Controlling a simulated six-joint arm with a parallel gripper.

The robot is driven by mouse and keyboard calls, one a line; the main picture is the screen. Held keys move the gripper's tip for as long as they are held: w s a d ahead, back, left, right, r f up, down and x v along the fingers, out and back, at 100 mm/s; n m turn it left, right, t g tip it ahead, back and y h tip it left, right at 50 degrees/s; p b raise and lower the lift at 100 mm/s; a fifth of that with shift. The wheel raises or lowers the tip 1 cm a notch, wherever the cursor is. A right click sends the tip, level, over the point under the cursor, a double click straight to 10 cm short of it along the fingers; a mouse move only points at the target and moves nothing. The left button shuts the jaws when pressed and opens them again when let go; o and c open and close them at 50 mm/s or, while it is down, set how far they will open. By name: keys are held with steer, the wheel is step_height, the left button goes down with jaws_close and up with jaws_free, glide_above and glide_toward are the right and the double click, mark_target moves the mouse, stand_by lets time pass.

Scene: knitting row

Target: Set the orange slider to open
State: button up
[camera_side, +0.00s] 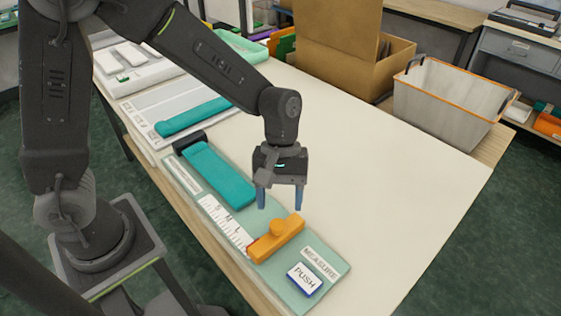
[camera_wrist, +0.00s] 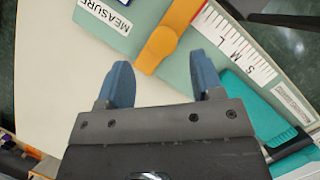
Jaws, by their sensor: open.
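The orange slider (camera_side: 276,239) is a bar with a round knob, lying across the pale green board (camera_side: 333,268) beside a white scale (camera_side: 226,222). In the wrist view the slider (camera_wrist: 164,40) lies just beyond my fingertips, next to the scale (camera_wrist: 239,45) marked S, M, L. My gripper (camera_side: 279,205) hangs above the board, close to the slider, with its blue fingers apart and nothing between them. It also shows in the wrist view (camera_wrist: 163,75). I cannot read which mark the slider stands at.
A teal block (camera_side: 220,176) lies on the board behind the slider. A cardboard box (camera_side: 340,50) and a grey bin (camera_side: 447,100) stand at the back. The table's right side is clear.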

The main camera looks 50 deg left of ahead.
steer(key=v, duration=0.8)
steer(key=shift+r, duration=0.4)
steer(key=shift+a, duration=0.1)
steer(key=s+a+r+m+t+y, duration=0.3)
steer(key=s+a+r+m+t, duration=0.3)
steer(key=s+a, duration=0.5)
steer(key=s+m+t, duration=0.1)
steer(key=m+t, duration=0.1)
steer(key=m, duration=0.1)
steer(key=shift+r+t, duration=0.35)
steer(key=shift+t, duration=0.05)
